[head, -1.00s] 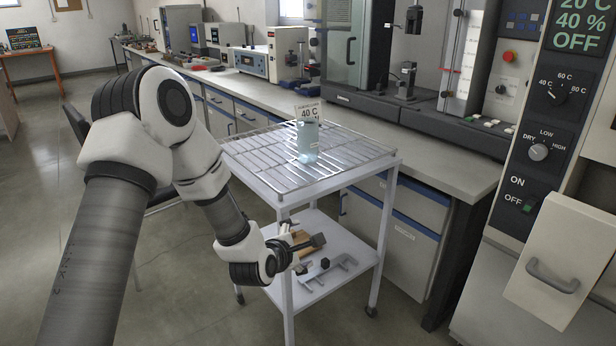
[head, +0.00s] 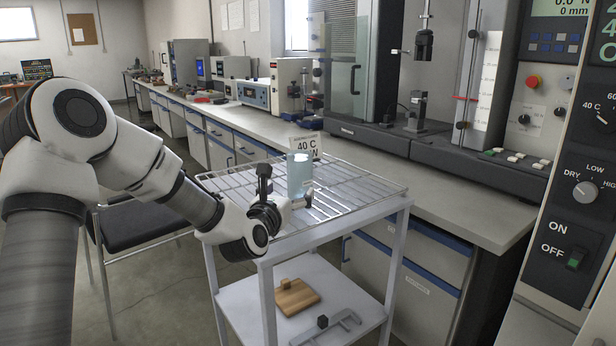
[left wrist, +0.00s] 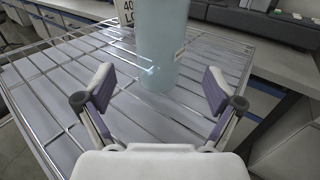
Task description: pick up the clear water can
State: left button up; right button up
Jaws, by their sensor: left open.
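The clear water can (head: 299,175) is a pale blue, see-through cylinder standing upright on the wire rack (head: 350,182) on top of the white cart. It also shows in the left wrist view (left wrist: 160,45), straight ahead of the fingers. My left gripper (head: 284,188) is at the rack's near left side, just short of the can. In the left wrist view my left gripper (left wrist: 158,92) is open and empty, with one finger to each side of the can's line and the can beyond the tips. My right gripper is not in view.
A white card reading 40 C (head: 306,147) stands just behind the can. The cart's lower shelf holds a wooden block (head: 296,297) and a grey clamp-like tool (head: 335,328). A long bench (head: 440,190) runs behind. The rack right of the can is clear.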

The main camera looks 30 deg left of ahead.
aim_at(296, 185)
pick_arm(q)
jog(key=x, duration=0.7)
jog(key=shift+w+f, duration=0.25)
jog(key=shift+w, duration=0.05)
jog(key=shift+s+r, duration=0.1)
jog(key=shift+c, duration=0.4)
jog(key=c, duration=1.5)
